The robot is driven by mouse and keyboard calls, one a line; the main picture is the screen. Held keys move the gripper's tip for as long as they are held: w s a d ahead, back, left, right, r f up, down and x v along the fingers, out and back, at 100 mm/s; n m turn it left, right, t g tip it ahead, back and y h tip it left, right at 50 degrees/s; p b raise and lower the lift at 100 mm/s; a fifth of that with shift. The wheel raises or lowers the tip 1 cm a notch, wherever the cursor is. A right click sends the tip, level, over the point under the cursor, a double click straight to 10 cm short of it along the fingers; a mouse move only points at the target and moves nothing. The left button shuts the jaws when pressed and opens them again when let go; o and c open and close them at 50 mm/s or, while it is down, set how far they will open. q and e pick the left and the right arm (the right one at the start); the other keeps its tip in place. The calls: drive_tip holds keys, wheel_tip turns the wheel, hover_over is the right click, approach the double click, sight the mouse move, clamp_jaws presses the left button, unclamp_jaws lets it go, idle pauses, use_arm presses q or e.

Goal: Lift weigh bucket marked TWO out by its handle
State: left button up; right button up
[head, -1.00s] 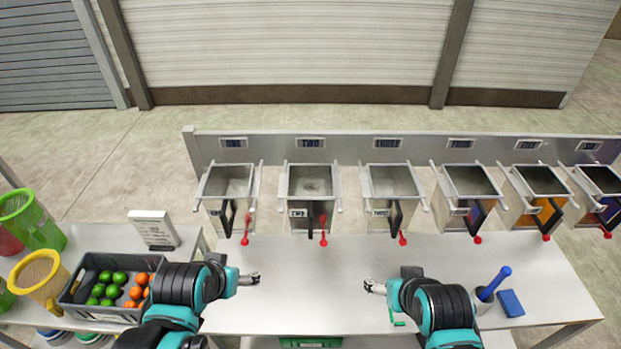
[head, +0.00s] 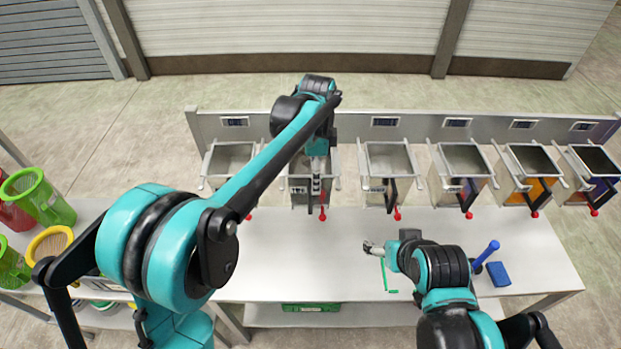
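The weigh bucket marked TWO (head: 299,198) hangs second from the left in the row. It is a metal bucket, mostly hidden behind my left arm, with its dark handle on the front and a red-knobbed lever (head: 322,214) below. My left gripper (head: 316,187) points down at the bucket's front, by the handle. I cannot tell whether its fingers touch or close on the handle. The bucket sits at the level of its neighbours. My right gripper (head: 368,247) hovers over the table's middle, empty, its small fingers apart.
Similar buckets hang on both sides, the first (head: 230,160) at left and the third (head: 389,160) at right, close by. A blue-handled tool (head: 487,254) and a blue block (head: 499,274) are at right.

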sight(310, 186)
use_arm(q)
drive_tip(key=f, duration=0.2)
drive_tip(key=a+f, duration=0.1)
drive_tip(key=f, duration=0.5)
drive_tip(key=shift+w+a+p, duration=0.1)
drive_tip(key=shift+a+p, duration=0.15)
drive_tip(key=shift+p, duration=0.1)
drive_tip(key=shift+r, duration=0.1)
drive_tip(key=shift+c, duration=0.3)
drive_tip(key=c, duration=1.5)
drive_tip(key=shift+c, duration=0.8)
drive_tip(key=shift+r, duration=0.15)
